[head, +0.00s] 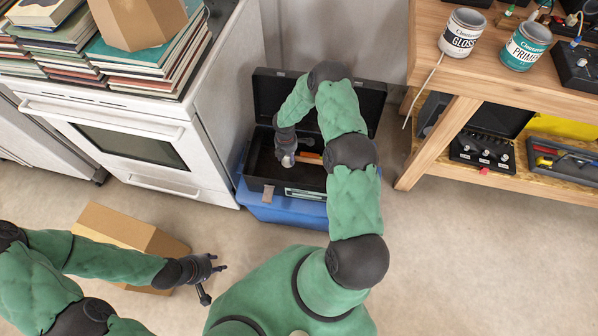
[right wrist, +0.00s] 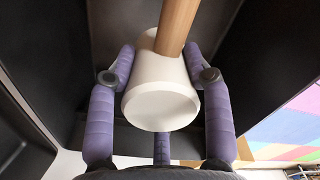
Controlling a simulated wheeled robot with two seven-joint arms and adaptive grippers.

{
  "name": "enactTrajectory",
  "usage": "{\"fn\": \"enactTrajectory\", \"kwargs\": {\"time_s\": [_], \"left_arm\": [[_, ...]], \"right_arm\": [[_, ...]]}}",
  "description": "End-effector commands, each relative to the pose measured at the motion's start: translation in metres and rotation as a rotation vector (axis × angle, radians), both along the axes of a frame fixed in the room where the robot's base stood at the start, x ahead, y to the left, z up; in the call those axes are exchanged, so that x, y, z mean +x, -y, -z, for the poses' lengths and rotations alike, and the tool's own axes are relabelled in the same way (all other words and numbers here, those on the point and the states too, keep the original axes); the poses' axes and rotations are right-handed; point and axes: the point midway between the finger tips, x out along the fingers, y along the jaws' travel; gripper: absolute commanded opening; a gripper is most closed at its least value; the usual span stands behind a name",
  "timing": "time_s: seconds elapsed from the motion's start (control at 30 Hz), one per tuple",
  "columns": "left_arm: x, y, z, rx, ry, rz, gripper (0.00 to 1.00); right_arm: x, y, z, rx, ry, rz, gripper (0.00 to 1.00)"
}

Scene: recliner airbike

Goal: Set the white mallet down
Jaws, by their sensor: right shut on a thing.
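The white mallet has a white head (right wrist: 160,95) and a wooden handle (right wrist: 178,25). In the right wrist view my right gripper (right wrist: 160,85) is shut on its head, with purple fingers on both sides. The handle runs up out of that picture. In the head view my right gripper (head: 287,158) is at the left part of an open black toolbox (head: 262,182), with the handle (head: 309,158) pointing right over its inside. I cannot tell whether the mallet touches the toolbox floor. My left gripper (head: 213,279) is open and empty, low at the left.
The toolbox sits on a blue bin (head: 285,212), its lid raised behind. A white oven (head: 130,145) with stacked books (head: 165,65) stands left. A wooden workbench (head: 430,150) with paint cans (head: 462,32) stands right. A cardboard box (head: 130,230) lies near my left arm.

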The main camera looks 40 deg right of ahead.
Motion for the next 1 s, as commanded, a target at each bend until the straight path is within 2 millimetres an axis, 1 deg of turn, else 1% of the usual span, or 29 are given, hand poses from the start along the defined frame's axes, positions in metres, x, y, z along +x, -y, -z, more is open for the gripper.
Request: {"fn": "enactTrajectory", "kwargs": {"time_s": [0.03,0.2,0.47,0.6,0.7,1.0], "left_arm": [[0.000,0.000,0.007,0.000,0.000,0.000,0.40],[0.000,0.000,0.017,0.000,0.000,0.000,0.40],[0.000,0.000,0.023,0.000,0.000,0.000,0.40],[0.000,0.000,0.032,0.000,0.000,0.000,0.40],[0.000,0.000,0.036,0.000,0.000,0.000,0.40],[0.000,0.000,0.035,0.000,0.000,0.000,0.40]], "right_arm": [[0.000,0.000,0.013,0.001,-0.001,0.000,0.20],[0.000,-0.001,0.039,0.000,0.000,0.000,0.20],[0.000,0.000,0.054,0.000,0.001,0.002,0.20],[0.000,0.000,0.074,0.000,0.000,0.004,0.20],[0.000,0.000,0.084,0.000,0.000,0.003,0.20],[0.000,0.000,0.084,0.000,0.001,0.003,0.20]]}}
